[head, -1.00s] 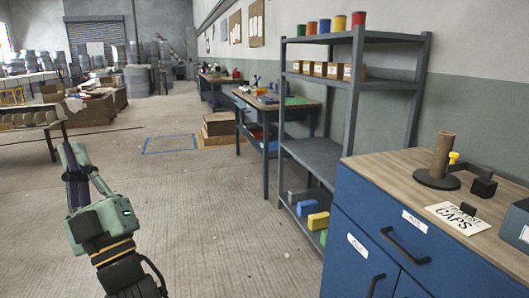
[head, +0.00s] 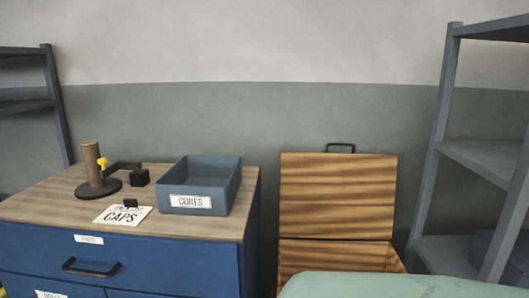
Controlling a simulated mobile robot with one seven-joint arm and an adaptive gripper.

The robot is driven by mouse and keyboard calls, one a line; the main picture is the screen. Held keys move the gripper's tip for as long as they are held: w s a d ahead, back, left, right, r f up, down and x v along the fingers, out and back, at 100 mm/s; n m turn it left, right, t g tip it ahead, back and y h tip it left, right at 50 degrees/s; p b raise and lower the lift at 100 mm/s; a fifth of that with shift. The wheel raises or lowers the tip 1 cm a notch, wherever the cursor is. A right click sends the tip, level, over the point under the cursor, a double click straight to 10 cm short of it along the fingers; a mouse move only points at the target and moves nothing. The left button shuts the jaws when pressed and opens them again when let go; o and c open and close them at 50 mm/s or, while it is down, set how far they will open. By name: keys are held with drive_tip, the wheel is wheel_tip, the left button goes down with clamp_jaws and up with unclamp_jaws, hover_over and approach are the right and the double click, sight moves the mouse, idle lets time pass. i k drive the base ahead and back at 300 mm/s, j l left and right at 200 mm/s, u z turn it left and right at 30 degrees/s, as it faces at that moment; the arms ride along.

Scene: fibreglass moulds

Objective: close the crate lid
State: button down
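The wooden crate (head: 335,254) stands right of the blue cabinet, near the wall. Its striped brown lid (head: 337,190) is raised and stands nearly upright at the back. A dark handle (head: 340,147) shows on the lid's top edge. Only the upper part of the crate shows below the lid; a pale green rounded shape in front hides some of it at the lower right. My gripper is not in this view.
The blue drawer cabinet (head: 170,262) stands close left of the crate. On its top are a grey CORES bin (head: 205,180), a cardboard tube on a dark stand (head: 92,165) and a CAPS card (head: 120,216). A grey shelf unit (head: 440,150) stands right.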

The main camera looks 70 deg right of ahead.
sight(338, 191)
drive_tip(key=z, duration=1.2)
drive_tip(key=i+l+z, duration=0.15)
drive_tip(key=z, duration=0.25)
drive_tip(key=i+l+z, duration=0.1)
drive_tip(key=z, duration=0.3)
drive_tip(key=i+z, duration=0.2)
drive_tip(key=z, duration=0.2)
drive_tip(key=i+l, duration=0.2)
drive_tip(key=i, duration=0.15)
drive_tip(key=i+l, duration=0.2)
drive_tip(key=i, duration=0.2)
